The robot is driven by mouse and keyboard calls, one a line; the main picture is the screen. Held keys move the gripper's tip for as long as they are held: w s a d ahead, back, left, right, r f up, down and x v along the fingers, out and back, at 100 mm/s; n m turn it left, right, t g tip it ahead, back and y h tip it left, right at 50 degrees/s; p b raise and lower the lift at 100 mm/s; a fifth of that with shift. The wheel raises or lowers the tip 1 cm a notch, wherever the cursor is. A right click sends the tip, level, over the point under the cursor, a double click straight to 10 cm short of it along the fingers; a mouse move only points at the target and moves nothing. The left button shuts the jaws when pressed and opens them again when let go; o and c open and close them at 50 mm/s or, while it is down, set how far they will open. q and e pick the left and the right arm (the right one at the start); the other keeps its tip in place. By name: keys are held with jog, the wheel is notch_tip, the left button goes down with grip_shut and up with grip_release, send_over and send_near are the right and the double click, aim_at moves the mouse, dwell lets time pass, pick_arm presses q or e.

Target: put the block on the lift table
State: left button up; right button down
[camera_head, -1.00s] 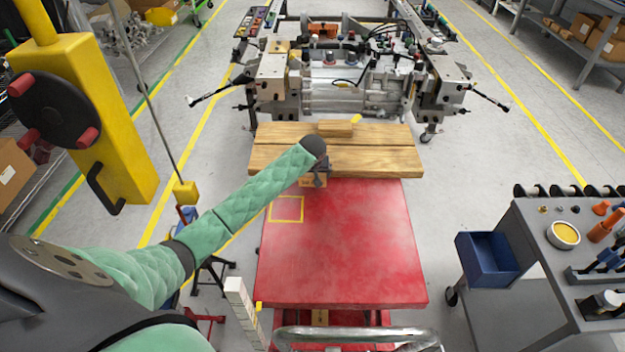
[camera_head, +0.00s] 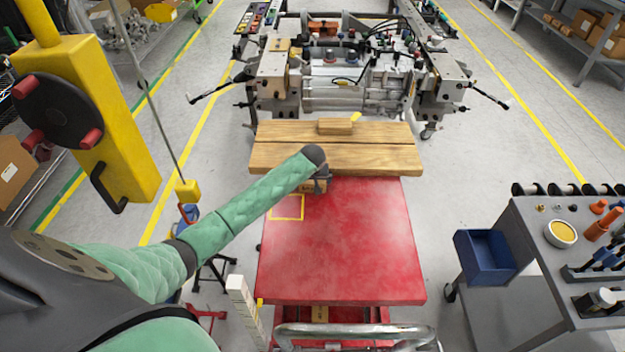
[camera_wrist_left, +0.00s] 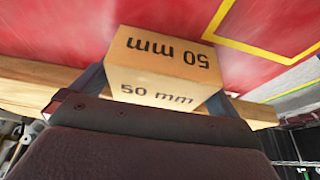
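My left gripper (camera_head: 320,187) is over the far end of the red lift table (camera_head: 345,245), near the wooden planks. It is shut on the wooden block (camera_wrist_left: 165,72), which is marked "50 mm" on two faces. The left wrist view shows a finger on each side of the block. In the head view the block (camera_head: 311,187) is mostly hidden by the gripper. I cannot tell whether the block touches the table. A yellow square outline (camera_head: 287,219) is on the table, left of and nearer than the block. My right gripper is not in view.
Wooden planks (camera_head: 375,158) lie beyond the table, with a smaller wooden piece (camera_head: 335,127) on top. The chassis fixture (camera_head: 350,80) is behind them. A grey cart (camera_head: 535,240) with a blue bin stands right. A yellow column (camera_head: 95,120) stands left. The table's middle is clear.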

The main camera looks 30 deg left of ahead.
pick_arm(q)
jog(key=shift+r, duration=0.1)
jog(key=shift+r, duration=0.25)
jog(key=b+v, duration=0.2)
jog(key=v, duration=0.9)
jog(key=shift+r, duration=0.25)
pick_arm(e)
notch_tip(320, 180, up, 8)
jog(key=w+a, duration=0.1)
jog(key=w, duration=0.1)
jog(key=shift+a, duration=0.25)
pick_arm(q)
jog(key=shift+s, duration=0.1)
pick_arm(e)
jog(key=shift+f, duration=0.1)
